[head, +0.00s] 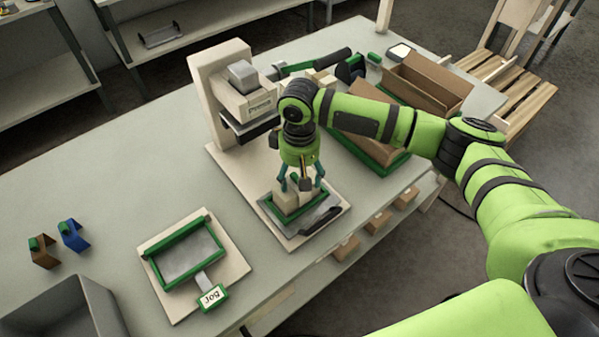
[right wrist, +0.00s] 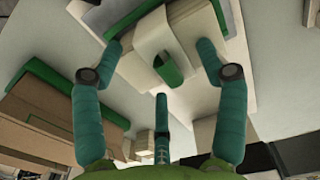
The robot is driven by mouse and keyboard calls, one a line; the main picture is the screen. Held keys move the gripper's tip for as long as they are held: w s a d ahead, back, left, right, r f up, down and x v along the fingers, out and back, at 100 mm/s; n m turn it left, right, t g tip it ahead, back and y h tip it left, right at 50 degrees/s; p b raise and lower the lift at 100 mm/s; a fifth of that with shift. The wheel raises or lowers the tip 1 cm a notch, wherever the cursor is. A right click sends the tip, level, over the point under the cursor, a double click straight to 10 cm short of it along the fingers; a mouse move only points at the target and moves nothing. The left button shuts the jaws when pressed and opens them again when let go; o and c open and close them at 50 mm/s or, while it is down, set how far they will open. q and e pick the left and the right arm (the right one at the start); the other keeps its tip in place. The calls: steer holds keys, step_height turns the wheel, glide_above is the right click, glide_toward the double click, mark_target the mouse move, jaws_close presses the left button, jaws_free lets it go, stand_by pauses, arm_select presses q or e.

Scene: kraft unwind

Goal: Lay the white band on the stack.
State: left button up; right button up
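The stack (head: 286,200) is a block of cream sheets in a green-edged tray (head: 323,197) on a pale board in front of the press. In the right wrist view, the white band (right wrist: 150,42), with a green tab (right wrist: 169,69), lies across the cream stack (right wrist: 191,23); I cannot tell how flat it sits. My right gripper (head: 302,186) points down over the stack. Its teal fingers (right wrist: 165,70) are spread apart around the band and tab, and none visibly pinches the tab. My left gripper is out of view.
The press (head: 238,95) stands close behind my right gripper. A jogging tray (head: 185,252) marked "Jog", brown (head: 42,252) and blue (head: 73,237) bands, and a grey bin (head: 70,310) are at left. A cardboard box (head: 430,85) is at back right.

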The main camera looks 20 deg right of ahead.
step_height(320, 180, up, 12)
stand_by(0.7)
